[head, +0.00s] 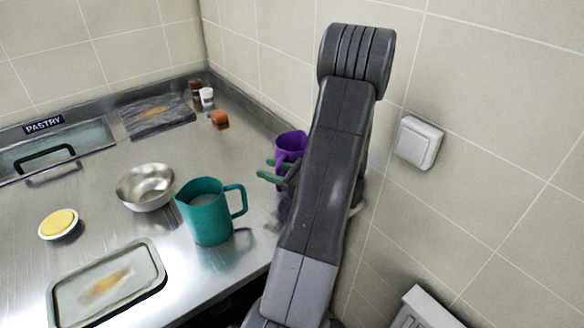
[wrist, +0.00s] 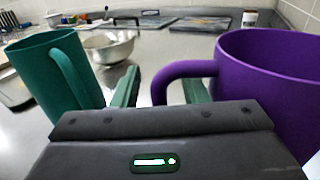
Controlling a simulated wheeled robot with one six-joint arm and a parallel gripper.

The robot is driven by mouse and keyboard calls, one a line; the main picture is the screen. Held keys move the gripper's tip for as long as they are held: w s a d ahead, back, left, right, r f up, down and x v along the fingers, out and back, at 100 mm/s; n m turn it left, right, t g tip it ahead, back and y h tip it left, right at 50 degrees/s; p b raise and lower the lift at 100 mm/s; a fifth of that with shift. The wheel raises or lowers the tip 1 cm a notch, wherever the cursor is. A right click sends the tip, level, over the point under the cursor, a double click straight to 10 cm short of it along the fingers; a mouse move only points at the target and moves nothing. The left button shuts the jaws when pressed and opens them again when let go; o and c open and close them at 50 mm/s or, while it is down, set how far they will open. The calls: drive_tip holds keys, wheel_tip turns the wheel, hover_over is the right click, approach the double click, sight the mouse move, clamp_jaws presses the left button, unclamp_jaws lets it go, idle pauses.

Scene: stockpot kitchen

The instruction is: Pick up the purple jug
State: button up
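The purple jug (head: 291,143) stands upright near the wall at the right end of the steel counter, partly hidden behind my arm. In the wrist view the purple jug (wrist: 275,90) fills the right side, with its handle pointing left. My gripper (head: 267,169) is open beside it, its two green fingers apart. In the wrist view my gripper (wrist: 162,80) has its left finger outside the handle and its right finger seen through the handle's loop. A gap shows between the left finger and the handle. Whether the right finger touches the jug cannot be told.
A teal jug (head: 208,218) stands close by; it is left of my gripper in the wrist view (wrist: 50,80). A metal bowl (head: 146,190), a yellow-topped dish (head: 58,223) and a tray (head: 105,298) lie further left. Small jars (head: 206,97) stand at the back. The tiled wall is close.

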clamp_jaws()
drive_tip(key=shift+r, duration=0.15)
